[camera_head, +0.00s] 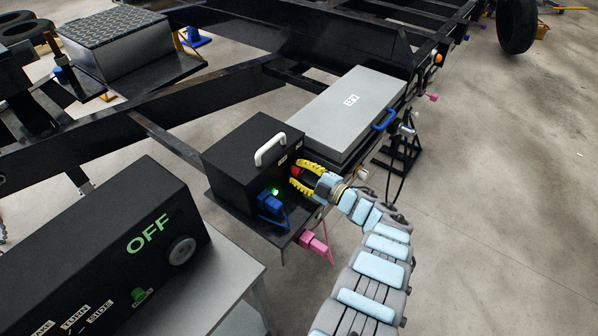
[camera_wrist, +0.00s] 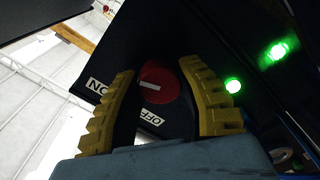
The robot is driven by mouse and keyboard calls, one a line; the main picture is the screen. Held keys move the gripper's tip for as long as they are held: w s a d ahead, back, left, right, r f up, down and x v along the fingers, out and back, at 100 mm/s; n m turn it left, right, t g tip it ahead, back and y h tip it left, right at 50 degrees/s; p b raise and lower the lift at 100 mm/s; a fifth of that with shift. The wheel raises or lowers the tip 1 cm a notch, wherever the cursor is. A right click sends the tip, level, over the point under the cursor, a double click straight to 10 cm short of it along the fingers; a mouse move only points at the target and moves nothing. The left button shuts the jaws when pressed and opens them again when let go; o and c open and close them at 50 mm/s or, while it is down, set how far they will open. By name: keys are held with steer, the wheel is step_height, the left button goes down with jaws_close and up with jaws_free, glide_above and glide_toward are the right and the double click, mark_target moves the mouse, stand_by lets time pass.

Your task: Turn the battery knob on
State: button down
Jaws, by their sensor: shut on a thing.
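The red battery knob (camera_wrist: 166,80) is on the face of the black battery box (camera_head: 240,160). A short white line on the knob lies nearly level in the wrist view and points left, toward the ON label (camera_wrist: 97,87). The OFF label (camera_wrist: 150,119) is below the knob. Both labels appear upside down there. My gripper (camera_wrist: 157,72) has a yellow finger on each side of the knob and is shut on it. In the head view, my gripper (camera_head: 297,173) reaches the box's right face, and its fingers hide most of the knob.
A green light (camera_head: 275,191) glows above a blue plug (camera_head: 270,205) beside the knob. A white handle (camera_head: 270,149) tops the box. A grey case (camera_head: 345,115) stands behind. A black panel reading OFF (camera_head: 148,234) is at front left. Floor at right is clear.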

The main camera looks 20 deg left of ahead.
steer(key=shift+a+r, duration=0.1)
steer(key=shift+r, duration=0.1)
steer(key=c, duration=0.6)
jaws_free()
steer(key=shift+c, duration=0.2)
steer(key=shift+f, duration=0.1)
steer(key=shift+s+d, duration=0.1)
steer(key=shift+d, duration=0.2)
steer(key=v, duration=1.1)
steer(key=shift+d, duration=0.25)
steer(key=shift+s, duration=0.15)
